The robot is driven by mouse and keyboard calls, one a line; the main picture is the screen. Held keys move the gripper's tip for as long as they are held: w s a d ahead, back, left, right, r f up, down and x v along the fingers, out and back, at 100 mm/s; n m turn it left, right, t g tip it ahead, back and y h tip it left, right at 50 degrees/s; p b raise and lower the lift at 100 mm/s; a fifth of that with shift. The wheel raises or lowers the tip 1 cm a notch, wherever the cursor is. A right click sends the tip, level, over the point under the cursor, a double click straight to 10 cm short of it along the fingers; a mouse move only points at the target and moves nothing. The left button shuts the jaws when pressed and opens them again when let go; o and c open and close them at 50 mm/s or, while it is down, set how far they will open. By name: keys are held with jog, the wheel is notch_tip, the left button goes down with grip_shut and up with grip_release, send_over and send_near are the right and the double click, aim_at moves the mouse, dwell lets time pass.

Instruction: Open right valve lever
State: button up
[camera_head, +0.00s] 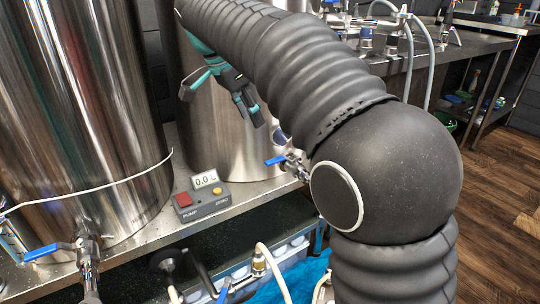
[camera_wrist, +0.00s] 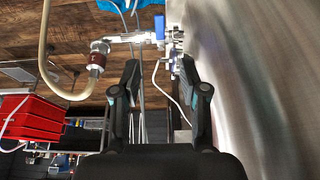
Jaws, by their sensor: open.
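The right valve's blue lever (camera_head: 275,160) is on the metal valve at the lower front of the right steel vessel (camera_head: 210,135). My arm hides part of that valve in the head view. In the wrist view the blue lever (camera_wrist: 160,27) shows at the top, beside the silver valve body (camera_wrist: 176,42). My gripper (camera_head: 222,106) is open and empty, in front of the right vessel, above and left of the lever in the head view. In the wrist view my gripper's fingers (camera_wrist: 160,72) point toward the valve, apart from the lever.
A left vessel (camera_head: 75,110) has its own blue lever (camera_head: 48,251). A pump control box (camera_head: 202,198) reading 0.0 sits on the steel bench between the vessels. A hose (camera_wrist: 45,50) and fitting hang near the valve. Red crates (camera_wrist: 30,118) stand at the left in the wrist view.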

aim_at(273, 160)
jog(key=b+x, duration=0.3)
jog(key=x, duration=1)
jog(key=shift+w+d+f, duration=0.1)
jog(key=shift+d+f, duration=0.05)
jog(key=shift+f, duration=0.05)
grip_shut()
